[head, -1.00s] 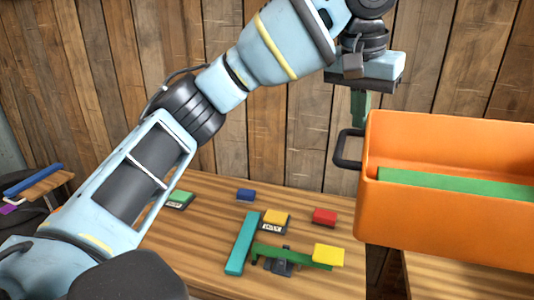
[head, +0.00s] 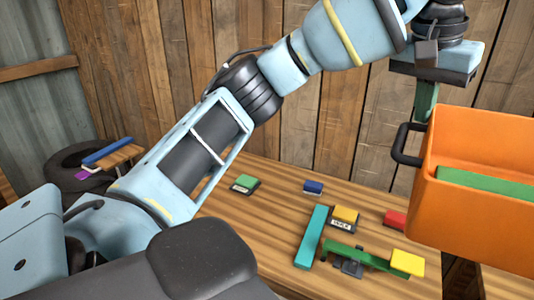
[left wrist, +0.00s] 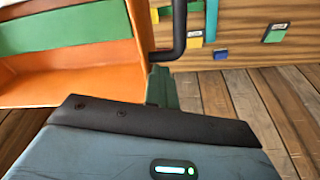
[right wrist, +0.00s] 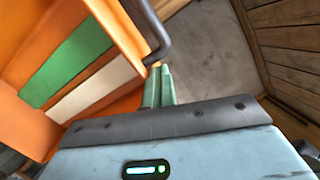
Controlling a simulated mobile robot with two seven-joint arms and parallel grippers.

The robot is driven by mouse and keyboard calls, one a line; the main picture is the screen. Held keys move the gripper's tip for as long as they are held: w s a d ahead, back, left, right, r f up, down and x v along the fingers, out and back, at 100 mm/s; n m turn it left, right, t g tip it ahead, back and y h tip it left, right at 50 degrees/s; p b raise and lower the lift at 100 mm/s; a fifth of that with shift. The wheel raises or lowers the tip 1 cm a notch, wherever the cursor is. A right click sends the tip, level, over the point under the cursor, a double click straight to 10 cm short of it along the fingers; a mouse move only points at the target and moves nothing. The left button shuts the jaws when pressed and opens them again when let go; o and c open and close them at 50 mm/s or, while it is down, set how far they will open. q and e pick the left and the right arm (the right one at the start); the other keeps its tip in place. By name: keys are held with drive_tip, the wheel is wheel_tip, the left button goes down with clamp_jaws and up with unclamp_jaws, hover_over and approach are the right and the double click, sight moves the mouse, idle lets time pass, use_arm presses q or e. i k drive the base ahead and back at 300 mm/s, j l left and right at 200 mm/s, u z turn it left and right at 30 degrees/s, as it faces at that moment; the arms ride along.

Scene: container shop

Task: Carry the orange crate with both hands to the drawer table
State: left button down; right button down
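The orange crate (head: 475,220) hangs in the air at the right of the head view, its right part cut off by the frame. A green piece (head: 480,180) lies inside; the right wrist view also shows a white piece (right wrist: 95,85) beside it. My left gripper (head: 425,104) is at the crate's left side, its green fingers close together on the black left handle (head: 400,148). My right gripper (right wrist: 158,88) shows only in its wrist view, its fingers close together at the other black handle (right wrist: 150,30). The contact points are partly hidden.
A wooden table (head: 270,200) stands behind and below the crate. It bears a teal bar (head: 311,237), a green bar with a yellow block (head: 407,262) and several small coloured blocks. A tyre (head: 75,160) lies at the left. Plank walls close off the back.

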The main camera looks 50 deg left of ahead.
sight(208, 205)
drive_tip(key=k+j, duration=0.1)
drive_tip(key=j, duration=0.25)
drive_tip(key=k+j, duration=0.15)
drive_tip(key=j, duration=0.2)
drive_tip(key=k+j, duration=0.1)
drive_tip(key=j, duration=0.25)
drive_tip(key=k+j, duration=0.1)
drive_tip(key=j, duration=0.25)
drive_tip(key=k+j, duration=0.1)
drive_tip(key=j, duration=0.25)
drive_tip(key=k+j, duration=0.2)
drive_tip(key=j, duration=0.2)
drive_tip(key=k+j, duration=0.25)
drive_tip(key=j, duration=0.15)
drive_tip(key=k+j, duration=0.2)
drive_tip(key=j, duration=0.2)
drive_tip(key=k+j+u, duration=0.1)
drive_tip(key=j, duration=0.3)
drive_tip(key=k+l, duration=0.05)
drive_tip(key=k, duration=0.05)
